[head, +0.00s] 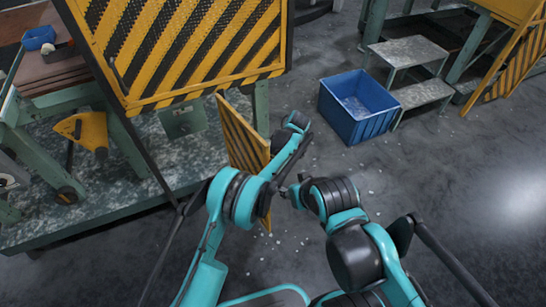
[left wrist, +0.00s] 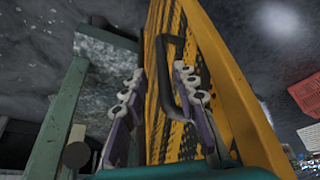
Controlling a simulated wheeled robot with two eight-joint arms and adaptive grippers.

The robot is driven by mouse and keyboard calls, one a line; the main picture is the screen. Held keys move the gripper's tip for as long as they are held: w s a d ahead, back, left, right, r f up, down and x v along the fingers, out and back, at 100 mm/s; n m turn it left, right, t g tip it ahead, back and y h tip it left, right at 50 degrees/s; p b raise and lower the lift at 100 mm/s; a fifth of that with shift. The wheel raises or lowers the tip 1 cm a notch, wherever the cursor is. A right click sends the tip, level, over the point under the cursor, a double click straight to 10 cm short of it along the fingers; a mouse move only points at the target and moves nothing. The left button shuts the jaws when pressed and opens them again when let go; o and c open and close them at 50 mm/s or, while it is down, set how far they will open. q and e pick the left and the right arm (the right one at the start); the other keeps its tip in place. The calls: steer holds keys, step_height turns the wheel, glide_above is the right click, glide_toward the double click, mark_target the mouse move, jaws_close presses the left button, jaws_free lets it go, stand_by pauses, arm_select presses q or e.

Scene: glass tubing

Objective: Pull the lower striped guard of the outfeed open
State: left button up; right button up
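The lower striped guard (head: 243,140) is a yellow and black panel beneath the large upper guard. It stands at an angle to the upper guard, swung partly out. In the left wrist view, its striped face (left wrist: 205,60) carries a dark bar handle (left wrist: 163,75). My left gripper (left wrist: 160,95) has one finger on each side of this handle, with visible gaps, so I see no firm grip. In the head view my left arm reaches along the guard's right edge, and its fingertips are hidden. My right arm is bent to the right of the guard; its fingers cannot be made out.
The large upper striped guard (head: 185,45) hangs above. A green machine frame (head: 124,136) stands left. A blue crate (head: 358,106) and grey steps (head: 410,52) stand at right. White bits litter the otherwise open floor (head: 450,180).

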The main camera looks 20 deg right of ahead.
stand_by(0.4)
arm_select(q)
steer(key=v, duration=1.2)
